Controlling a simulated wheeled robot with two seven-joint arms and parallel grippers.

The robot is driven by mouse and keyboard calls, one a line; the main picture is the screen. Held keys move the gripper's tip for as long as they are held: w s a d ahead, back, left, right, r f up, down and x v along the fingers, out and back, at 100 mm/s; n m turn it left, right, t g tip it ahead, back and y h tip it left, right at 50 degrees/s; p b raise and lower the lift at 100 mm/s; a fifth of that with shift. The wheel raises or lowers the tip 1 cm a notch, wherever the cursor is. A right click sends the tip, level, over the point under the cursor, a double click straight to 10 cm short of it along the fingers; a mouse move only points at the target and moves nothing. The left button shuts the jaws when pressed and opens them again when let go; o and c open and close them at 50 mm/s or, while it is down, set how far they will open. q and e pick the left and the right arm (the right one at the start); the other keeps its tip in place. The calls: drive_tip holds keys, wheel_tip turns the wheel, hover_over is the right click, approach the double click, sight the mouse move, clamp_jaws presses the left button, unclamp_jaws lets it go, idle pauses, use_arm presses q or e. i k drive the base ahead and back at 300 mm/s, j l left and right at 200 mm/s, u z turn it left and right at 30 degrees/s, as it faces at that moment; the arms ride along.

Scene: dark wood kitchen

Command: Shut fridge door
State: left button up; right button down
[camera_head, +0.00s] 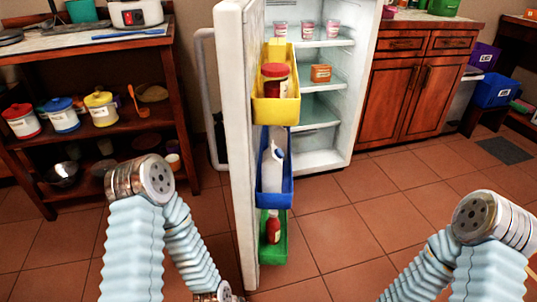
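The white fridge door (237,150) stands wide open. It is seen nearly edge-on and juts out toward me, left of the white fridge body (338,158). Its long pale handle (207,100) is on the left, outer face. The inner face carries a yellow bin (277,112), a blue bin (273,198) and a green bin (270,252), each with items in it. My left arm bends down just left of the door, and my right arm is at the lower right, clear of it. Both grippers are below the picture, so their fingers are hidden.
Inside the fridge, pink-and-white cups (306,29) and an orange box (321,73) stand on shelves. A wooden shelf unit (95,140) with pots is at the left. Wooden cabinets (412,90) stand right of the fridge. The tiled floor (345,225) right of the door looks clear.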

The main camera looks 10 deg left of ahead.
sight(238, 31)
drive_tip(key=j+z, duration=0.15)
drive_tip(key=j, duration=1.35)
